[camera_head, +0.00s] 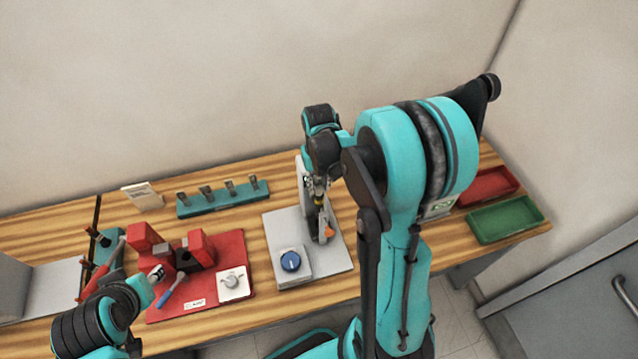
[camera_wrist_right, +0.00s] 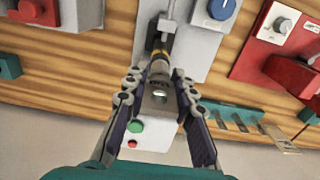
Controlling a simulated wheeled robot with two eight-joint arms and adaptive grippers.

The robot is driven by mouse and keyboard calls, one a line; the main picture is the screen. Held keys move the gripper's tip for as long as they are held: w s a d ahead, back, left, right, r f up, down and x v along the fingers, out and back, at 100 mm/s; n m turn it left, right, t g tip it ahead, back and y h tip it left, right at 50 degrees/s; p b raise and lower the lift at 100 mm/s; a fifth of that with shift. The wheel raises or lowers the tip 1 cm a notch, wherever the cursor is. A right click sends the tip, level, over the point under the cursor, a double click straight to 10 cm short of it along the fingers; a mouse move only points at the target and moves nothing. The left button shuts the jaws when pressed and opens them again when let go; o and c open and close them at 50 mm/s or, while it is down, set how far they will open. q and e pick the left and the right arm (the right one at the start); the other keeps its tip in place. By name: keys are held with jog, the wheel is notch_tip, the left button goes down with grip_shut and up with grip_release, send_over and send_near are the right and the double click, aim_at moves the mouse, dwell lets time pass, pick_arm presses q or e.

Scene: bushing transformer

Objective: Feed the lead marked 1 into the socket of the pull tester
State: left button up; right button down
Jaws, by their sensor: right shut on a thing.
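The pull tester (camera_head: 284,222) is a grey base plate with a blue knob, an upright column and an orange-tipped lever. My right gripper (camera_head: 318,186) is over it, beside the column. In the right wrist view my right gripper (camera_wrist_right: 160,88) is shut on the lead (camera_wrist_right: 159,95), a grey metal piece with a hole and a yellow band at its far end. That end points at the tester's grey and dark fitting (camera_wrist_right: 161,27). I cannot tell whether it is inside the socket or only in line with it. The number on the lead is not readable. My left arm is at lower left; its fingers are not clear.
A teal rack (camera_head: 224,198) with several metal pieces stands at the back. A red board (camera_head: 226,291) with red blocks and a blue-handled tool lies left of the tester. Green (camera_head: 507,220) and red (camera_head: 466,190) trays are at right. A white card (camera_head: 142,196) stands at back left.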

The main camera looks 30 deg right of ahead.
aim_at(319, 200)
jog(key=shift+f+b, duration=0.4)
jog(key=shift+b, duration=0.15)
jog(key=shift+f+b, duration=3.9)
jog(key=shift+f, duration=0.25)
jog(key=c, duration=1.2)
grip_release()
jog(key=shift+o, duration=0.2)
jog(key=shift+r, duration=0.15)
notch_tip(319, 200, up, 12)
jog(key=shift+f, duration=0.1)
